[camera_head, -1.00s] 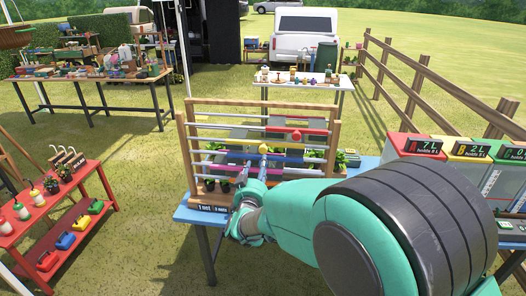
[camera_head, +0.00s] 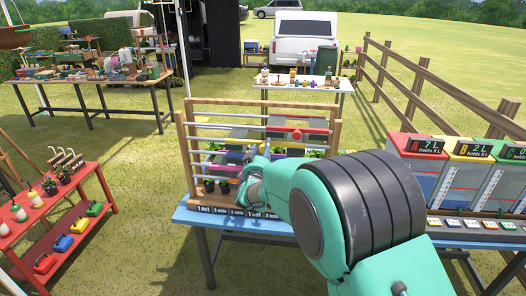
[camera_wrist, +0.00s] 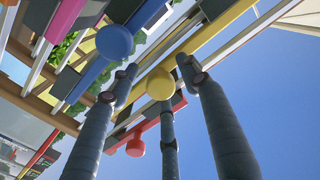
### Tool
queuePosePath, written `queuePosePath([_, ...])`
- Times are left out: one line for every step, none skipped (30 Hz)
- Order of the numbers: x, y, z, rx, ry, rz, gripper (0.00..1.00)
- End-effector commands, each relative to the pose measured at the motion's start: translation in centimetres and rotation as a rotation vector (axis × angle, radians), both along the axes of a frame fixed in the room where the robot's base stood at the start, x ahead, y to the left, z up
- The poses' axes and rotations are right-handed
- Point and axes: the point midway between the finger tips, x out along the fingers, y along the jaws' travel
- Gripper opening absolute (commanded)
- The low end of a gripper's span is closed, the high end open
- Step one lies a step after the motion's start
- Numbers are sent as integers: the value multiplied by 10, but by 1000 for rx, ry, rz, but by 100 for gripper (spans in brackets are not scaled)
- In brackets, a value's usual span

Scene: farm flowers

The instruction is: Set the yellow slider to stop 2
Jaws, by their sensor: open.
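The yellow slider's round knob (camera_wrist: 160,84) sits on a yellow bar in the wrist view, at the middle of the picture. My gripper (camera_wrist: 158,78) is open, with its three dark fingers spread around the knob; I cannot tell whether any finger touches it. In the head view my gripper (camera_head: 262,156) is at the front of the wooden slider rack (camera_head: 337,125), and it largely hides the yellow slider. The slider's stop cannot be read.
A blue knob (camera_wrist: 115,42) and a red knob (camera_wrist: 135,147) lie close on either side in the wrist view. The red slider (camera_head: 297,134) also shows in the head view. Small pots (camera_head: 209,185) and number labels line the rack's base on the blue table (camera_head: 190,216).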

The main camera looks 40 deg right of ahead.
Motion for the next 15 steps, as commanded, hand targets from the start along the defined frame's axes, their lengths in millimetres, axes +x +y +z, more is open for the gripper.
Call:
queuePosePath([1,-1,0,0,0,0,47])
queuePosePath([1,-1,0,0,0,0,47])
queuePosePath([1,-1,0,0,0,0,47])
queuePosePath([1,-1,1,-1,-1,0,47])
queuePosePath([1,-1,0,0,0,0,47])
queuePosePath([1,-1,1,-1,-1,0,47])
queuePosePath([1,-1,1,-1,-1,0,47])
queuePosePath([1,0,1,-1,-1,0,47])
queuePosePath([1,0,1,-1,-1,0,43])
queuePosePath([1,0,1,-1,-1,0,37])
queuePosePath([1,0,1,-1,-1,0,31])
queuePosePath([1,0,1,-1,-1,0,23])
queuePosePath([1,0,1,-1,-1,0,17])
queuePosePath([1,0,1,-1,-1,0,11])
queuePosePath([1,0,1,-1,-1,0,3])
